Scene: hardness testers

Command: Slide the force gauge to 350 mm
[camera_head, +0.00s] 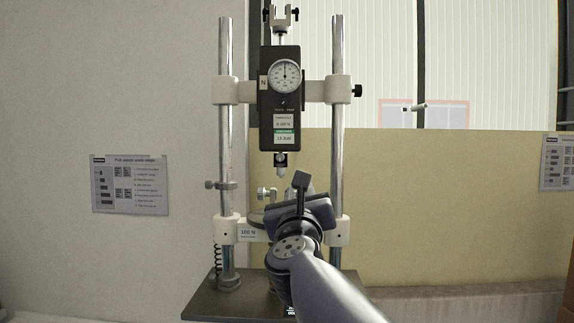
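The force gauge (279,100) is a dark upright box with a round white dial. It sits on a cream crosshead (236,91) between two upright steel columns, with a black knob (357,90) at the crosshead's right end. A hook or clevis fitting shows above the gauge and a small chuck (281,160) below it. My gripper (301,181) is below the gauge, in front of the lower part of the stand, apart from the knob. Only one dark finger stands out clearly, so its opening is unclear. No millimetre scale is readable.
A collar with a screw (221,185) sits on the left column. The dark base (212,304) stands below. Notices hang on the left wall (130,185) and at right. Space right of the stand looks clear.

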